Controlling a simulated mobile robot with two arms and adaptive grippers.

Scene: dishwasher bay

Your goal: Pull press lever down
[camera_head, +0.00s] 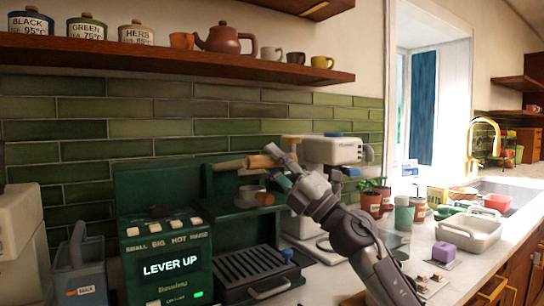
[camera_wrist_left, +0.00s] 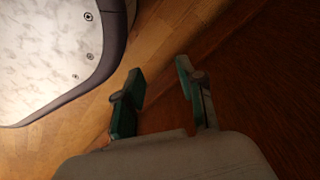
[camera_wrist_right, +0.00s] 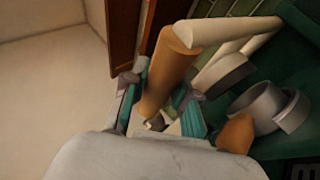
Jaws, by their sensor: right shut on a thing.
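The press lever (camera_head: 232,165) on the green coffee machine (camera_head: 160,180) has a wooden handle and sticks out roughly level toward the right. The machine's screen (camera_head: 171,267) reads LEVER UP. My right gripper (camera_head: 281,166) is shut on the lever's wooden handle, which also shows between its fingers in the right wrist view (camera_wrist_right: 168,72). A grey portafilter with a wooden knob (camera_wrist_right: 237,134) is below and to the right of the handle there. My left gripper (camera_wrist_left: 160,70) is open and empty over a wooden floor, seen only in the left wrist view.
A white appliance (camera_head: 332,151) stands right behind my right gripper. A drip tray (camera_head: 250,268) lies below the lever. A grey pitcher (camera_head: 80,270) stands left of the machine. Potted plants (camera_head: 372,202), a pale basin (camera_head: 467,234) and a purple block (camera_head: 444,252) are further right.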

